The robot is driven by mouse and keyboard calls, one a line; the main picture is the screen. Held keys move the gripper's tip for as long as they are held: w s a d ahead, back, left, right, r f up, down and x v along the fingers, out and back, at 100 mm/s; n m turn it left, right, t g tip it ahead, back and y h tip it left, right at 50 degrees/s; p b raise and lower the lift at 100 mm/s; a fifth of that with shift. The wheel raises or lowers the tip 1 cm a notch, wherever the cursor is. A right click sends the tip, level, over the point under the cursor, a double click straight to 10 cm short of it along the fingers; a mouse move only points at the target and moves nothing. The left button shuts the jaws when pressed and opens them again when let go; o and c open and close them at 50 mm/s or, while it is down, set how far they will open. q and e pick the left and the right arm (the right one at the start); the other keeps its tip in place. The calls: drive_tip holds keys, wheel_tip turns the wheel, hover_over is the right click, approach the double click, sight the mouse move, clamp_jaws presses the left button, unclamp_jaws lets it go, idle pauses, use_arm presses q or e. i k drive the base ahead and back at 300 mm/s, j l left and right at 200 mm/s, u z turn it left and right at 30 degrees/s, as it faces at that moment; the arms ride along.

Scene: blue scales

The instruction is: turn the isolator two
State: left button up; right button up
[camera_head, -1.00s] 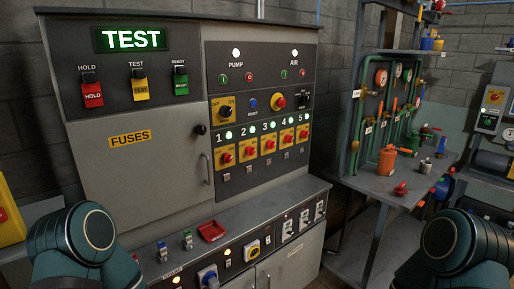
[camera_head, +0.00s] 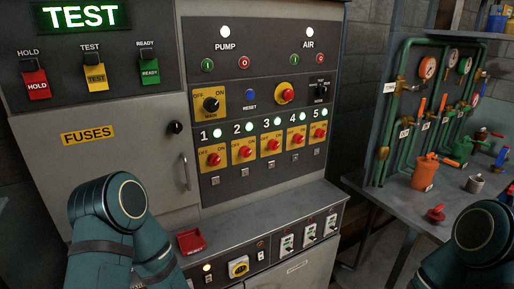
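Isolator two (camera_head: 243,152) is a red rotary handle on a yellow plate, under the number 2 in a row of isolators numbered 1 to 5 on the grey cabinet panel. A green lamp (camera_head: 249,127) is lit above it. Its handle looks tilted, much like those beside it. My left arm shows at the lower left and my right arm at the lower right. Neither gripper is in view, and nothing touches the isolators.
A cabinet door marked FUSES (camera_head: 88,135) has a vertical handle (camera_head: 186,171). A sloped ledge with a red tray (camera_head: 190,242) juts out below the panel. A bench (camera_head: 385,200) with green pipes, gauges and an orange can (camera_head: 425,172) stands on the right.

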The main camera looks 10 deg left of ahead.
sight(245, 152)
drive_tip(key=i+l, duration=0.35)
drive_tip(key=i+l+u, duration=0.15)
drive_tip(key=i+l, duration=0.15)
drive_tip(key=l, duration=0.25)
